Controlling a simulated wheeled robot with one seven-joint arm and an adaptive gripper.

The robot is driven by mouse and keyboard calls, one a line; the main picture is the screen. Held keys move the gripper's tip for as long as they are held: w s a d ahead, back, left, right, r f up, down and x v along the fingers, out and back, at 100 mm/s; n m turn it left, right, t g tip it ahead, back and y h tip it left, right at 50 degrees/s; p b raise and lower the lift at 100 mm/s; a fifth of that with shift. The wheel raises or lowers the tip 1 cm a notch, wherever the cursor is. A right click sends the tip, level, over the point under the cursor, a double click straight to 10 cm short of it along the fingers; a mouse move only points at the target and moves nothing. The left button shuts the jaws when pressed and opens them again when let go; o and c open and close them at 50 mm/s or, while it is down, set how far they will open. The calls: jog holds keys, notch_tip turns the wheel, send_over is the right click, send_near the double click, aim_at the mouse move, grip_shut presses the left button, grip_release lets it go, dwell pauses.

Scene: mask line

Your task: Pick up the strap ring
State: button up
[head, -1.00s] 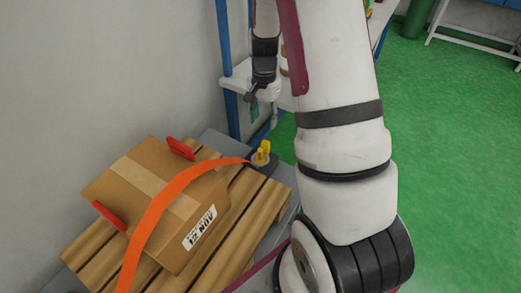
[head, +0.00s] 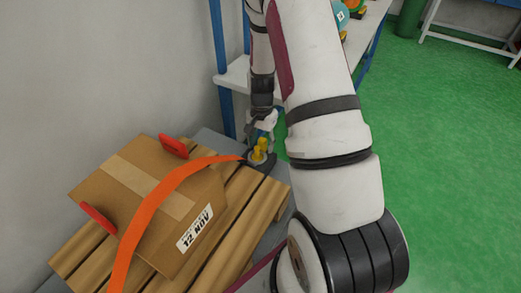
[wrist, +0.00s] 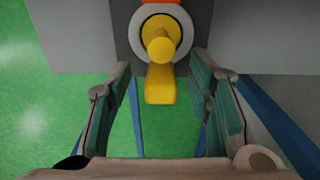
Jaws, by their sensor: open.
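The strap ring is at the far end of the orange strap (head: 165,200). It shows as a white ring (wrist: 145,12) around a yellow piece (wrist: 160,88) on a dark grey block in the wrist view. In the head view the yellow part (head: 259,150) stands beside the pallet's far right corner, partly behind my gripper. My gripper (head: 262,132) is open and just above it. In the wrist view its two fingers stand to the left and right of the yellow piece, with gaps on both sides, and nothing is held (wrist: 161,75).
A cardboard box (head: 150,195) with red corner guards (head: 173,147) lies under the strap on a wooden pallet (head: 235,222). A blue-legged white shelf (head: 232,78) stands close behind my gripper. A grey wall is at left; green floor is open at right.

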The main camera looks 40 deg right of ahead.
jog(key=shift+f, duration=0.75)
jog(key=shift+c, duration=0.3)
jog(key=shift+r, duration=0.1)
grip_shut()
